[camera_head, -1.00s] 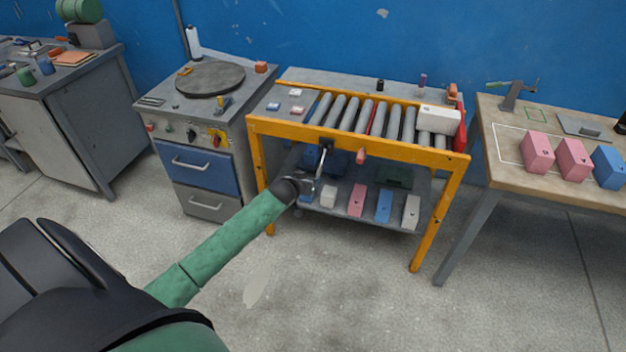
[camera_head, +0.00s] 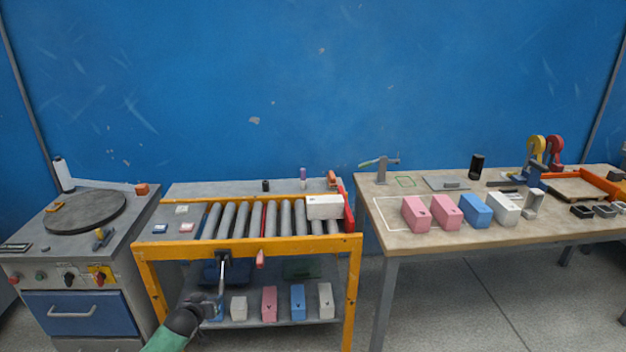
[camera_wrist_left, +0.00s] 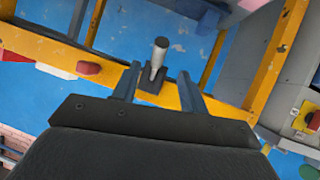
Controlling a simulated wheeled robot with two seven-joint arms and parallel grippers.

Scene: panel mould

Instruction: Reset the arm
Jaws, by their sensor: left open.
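My left gripper (camera_head: 214,306) is at the lower front of the yellow roller conveyor table (camera_head: 260,246), below its front rail. In the left wrist view, the two fingers of my left gripper (camera_wrist_left: 158,88) are spread with a gap between them. A short grey lever (camera_wrist_left: 158,60) on a dark mount on the yellow rail shows in line with that gap. It hangs from the rail in the head view (camera_head: 222,270), close above the gripper. The frames do not show whether the fingers touch it. My right gripper is not in view.
A white box (camera_head: 323,207) lies on the rollers. Several boxes, such as a pink one (camera_head: 269,303), stand on the lower shelf right of my gripper. A wooden workbench (camera_head: 440,238) with boxes stands right. A drawer cabinet (camera_head: 80,268) with a round plate stands left.

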